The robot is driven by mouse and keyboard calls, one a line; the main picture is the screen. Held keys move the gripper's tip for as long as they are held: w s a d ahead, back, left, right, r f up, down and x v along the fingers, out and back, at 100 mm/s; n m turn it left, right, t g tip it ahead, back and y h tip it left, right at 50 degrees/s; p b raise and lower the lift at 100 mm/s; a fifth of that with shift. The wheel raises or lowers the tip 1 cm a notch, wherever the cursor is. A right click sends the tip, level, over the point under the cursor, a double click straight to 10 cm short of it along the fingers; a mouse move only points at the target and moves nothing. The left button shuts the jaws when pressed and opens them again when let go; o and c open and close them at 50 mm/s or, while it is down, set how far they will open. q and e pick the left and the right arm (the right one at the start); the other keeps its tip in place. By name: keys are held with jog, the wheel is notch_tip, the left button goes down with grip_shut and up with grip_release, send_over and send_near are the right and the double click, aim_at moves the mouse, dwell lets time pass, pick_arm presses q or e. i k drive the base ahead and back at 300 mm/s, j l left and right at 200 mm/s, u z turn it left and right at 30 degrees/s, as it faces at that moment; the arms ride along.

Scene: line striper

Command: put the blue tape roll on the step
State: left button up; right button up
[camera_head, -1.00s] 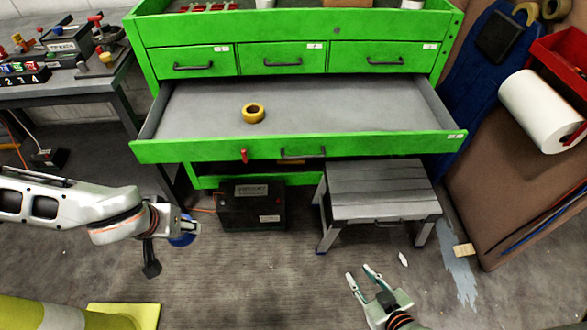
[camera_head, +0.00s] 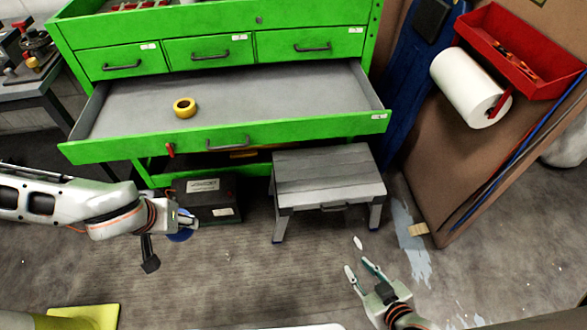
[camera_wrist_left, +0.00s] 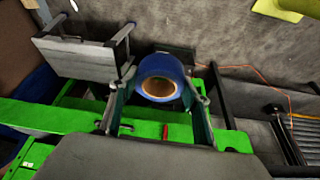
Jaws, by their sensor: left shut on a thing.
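The blue tape roll (camera_wrist_left: 162,78) is held between the fingers of my left gripper in the left wrist view. In the head view the roll (camera_head: 180,236) is mostly hidden behind my left gripper (camera_head: 186,222), which is at the left, in front of the black box. The grey step (camera_head: 328,180) stands on the floor in front of the green bench, right of my left gripper; its top is bare. It also shows at the upper left of the left wrist view (camera_wrist_left: 75,55). My right gripper (camera_head: 360,270) is open and empty, low over the floor in front of the step.
A green workbench has an open drawer (camera_head: 285,95) with a yellow tape roll (camera_head: 185,107) in it, its front overhanging beside the step. A black box (camera_head: 207,198) stands left of the step. A brown board (camera_head: 455,170) leans at the right. Floor between the grippers is clear.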

aim_at(302, 179)
jog(key=l+z, duration=0.35)
jog(key=l, duration=1.55)
